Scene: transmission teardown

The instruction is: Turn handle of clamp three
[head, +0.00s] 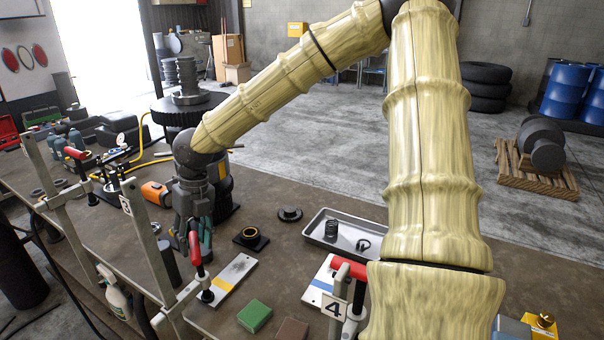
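Several bar clamps with red handles stand along the near edge of the bench. A plate marked 4 (333,306) sits on the clamp at front centre, which has a red handle (349,268). The clamp to its left, between the plate marked 4 and a partly hidden number plate (126,205), has an upright red handle (195,248); I see no number on it, but its place fits clamp three. My gripper (199,238) points down right behind this handle. Its fingertips are small and partly hidden, so I cannot tell their opening or whether they touch the handle.
A metal tray (318,243) with small parts lies right of my gripper. A green block (254,316) and a brown block (291,330) lie near the front edge. An orange tool (156,193) and a large dark gear (185,108) are behind. My arm covers the right part.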

